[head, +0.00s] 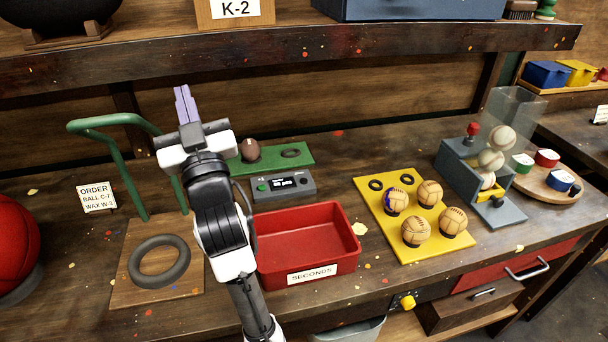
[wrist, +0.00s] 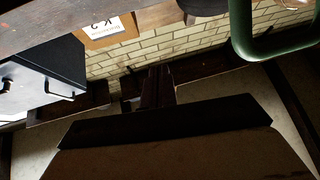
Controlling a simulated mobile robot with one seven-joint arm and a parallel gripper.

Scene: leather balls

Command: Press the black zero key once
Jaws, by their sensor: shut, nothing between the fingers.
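A small grey gauge box (head: 283,187) stands on the bench in the head view, behind the red tray. Its front has a green key (head: 262,187) at the left, a lit display in the middle and a small dark key (head: 303,182) at the right. The display text is too small to read surely. My gripper (head: 184,92) is up in the air, left of and above the box, with its purple fingers pointing up and together. In the wrist view my gripper (wrist: 155,75) is dark and faces the wall and shelf; the box does not show there.
A green mat (head: 275,160) with a small brown ball lies just behind the box. The red tray (head: 340,222) stands in front, empty. A green bent stand (head: 110,165) rises left of my arm. A yellow board (head: 395,240) with several balls is at the right. A shelf (head: 300,45) runs above.

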